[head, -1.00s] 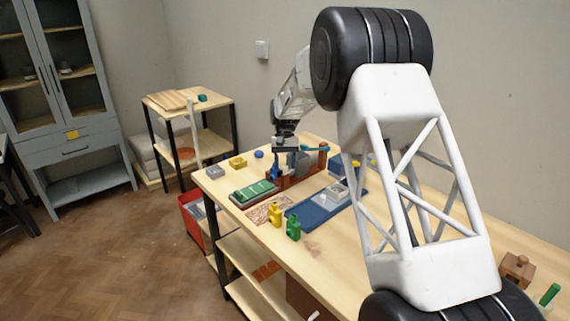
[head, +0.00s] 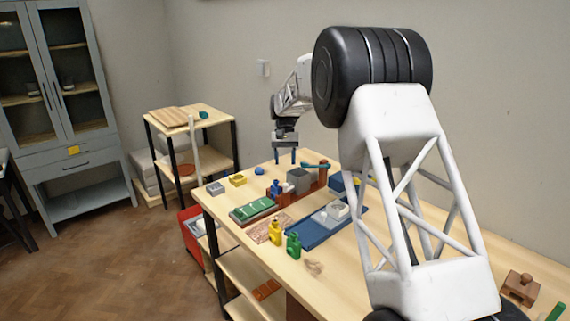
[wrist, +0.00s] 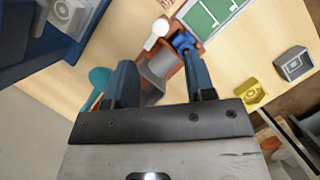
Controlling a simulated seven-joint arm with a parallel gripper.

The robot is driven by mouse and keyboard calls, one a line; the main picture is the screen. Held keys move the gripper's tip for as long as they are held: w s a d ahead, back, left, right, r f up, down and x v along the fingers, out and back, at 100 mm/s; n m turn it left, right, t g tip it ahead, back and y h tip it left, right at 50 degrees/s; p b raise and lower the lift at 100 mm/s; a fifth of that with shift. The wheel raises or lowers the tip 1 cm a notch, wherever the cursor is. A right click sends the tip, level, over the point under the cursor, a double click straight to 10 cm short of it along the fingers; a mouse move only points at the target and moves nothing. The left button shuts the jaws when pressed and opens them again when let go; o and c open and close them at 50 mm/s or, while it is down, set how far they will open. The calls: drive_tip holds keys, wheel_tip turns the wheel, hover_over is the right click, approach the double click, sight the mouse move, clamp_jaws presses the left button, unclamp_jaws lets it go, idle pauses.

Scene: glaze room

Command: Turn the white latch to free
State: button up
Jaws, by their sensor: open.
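The white latch (wrist: 156,33) shows in the wrist view as a pale round-ended lever on a red-brown fixture (head: 309,187). It is small in the head view (head: 287,188). Beside it are a blue part (wrist: 184,41) and a grey block (wrist: 158,68). A teal handle (wrist: 97,80) is on the fixture's other side. My gripper (head: 286,158) is open and empty above the fixture. In the wrist view its two blue fingers (wrist: 163,78) are apart, with the grey block showing between them and the latch beyond their tips. I cannot tell the latch's setting.
A green-topped board (head: 254,209) lies in front of the fixture. A blue tray (head: 320,229) with a pale grey piece is to the right. Yellow (head: 276,230) and green (head: 293,245) bottle-like pieces stand near the front. Small grey (head: 215,188) and yellow (head: 237,180) blocks sit at left.

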sight(285, 184)
idle(0.3)
drive_tip(key=n, duration=0.2)
drive_tip(key=a+n+h, duration=0.1)
drive_tip(key=n, duration=0.1)
drive_tip(key=shift+s+a+h, duration=0.15)
drive_tip(key=shift+h, duration=0.15)
drive_tip(key=shift+f, duration=0.1)
drive_tip(key=shift+t, duration=0.3)
drive_tip(key=shift+x, duration=3.85)
